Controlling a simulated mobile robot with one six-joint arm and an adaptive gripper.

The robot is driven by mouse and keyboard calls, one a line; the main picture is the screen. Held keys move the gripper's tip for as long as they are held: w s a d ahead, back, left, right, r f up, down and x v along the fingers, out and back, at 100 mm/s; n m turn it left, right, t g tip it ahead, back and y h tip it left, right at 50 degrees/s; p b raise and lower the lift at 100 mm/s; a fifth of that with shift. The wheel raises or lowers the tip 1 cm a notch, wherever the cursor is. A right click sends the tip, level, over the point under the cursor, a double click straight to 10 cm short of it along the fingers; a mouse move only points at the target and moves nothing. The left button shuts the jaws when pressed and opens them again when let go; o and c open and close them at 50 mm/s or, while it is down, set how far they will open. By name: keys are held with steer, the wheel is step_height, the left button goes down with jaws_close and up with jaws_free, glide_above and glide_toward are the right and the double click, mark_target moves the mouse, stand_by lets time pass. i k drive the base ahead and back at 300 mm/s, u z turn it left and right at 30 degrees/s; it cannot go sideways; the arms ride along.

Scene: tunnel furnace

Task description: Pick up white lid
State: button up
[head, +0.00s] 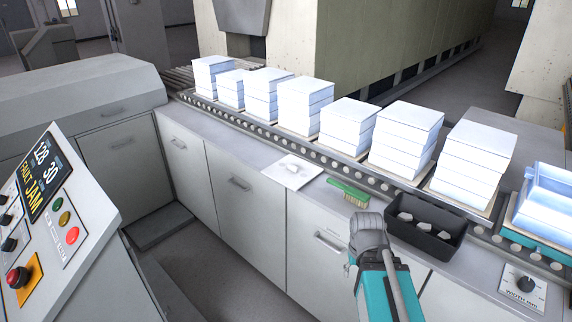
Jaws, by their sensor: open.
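A flat white square piece, which looks like the white lid (289,175), lies on the grey countertop in the head view, left of the green brush. A small raised knob or dark mark shows near its middle; it is too small to tell which. My arm rises at the bottom right of centre, in front of the cabinets, with a grey joint at its top. It is apart from the lid, to its right and nearer to me. My gripper cannot be made out; the arm appears to hide it.
A green brush (347,190) and a black bin (427,243) with several white pieces stand right of the lid. Behind runs a roller conveyor (262,131) with stacked white boxes (404,138). A control panel (45,203) stands at left. The counter left of the lid is clear.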

mark_target(292, 172)
steer(key=i, duration=0.85)
steer(key=z, duration=0.05)
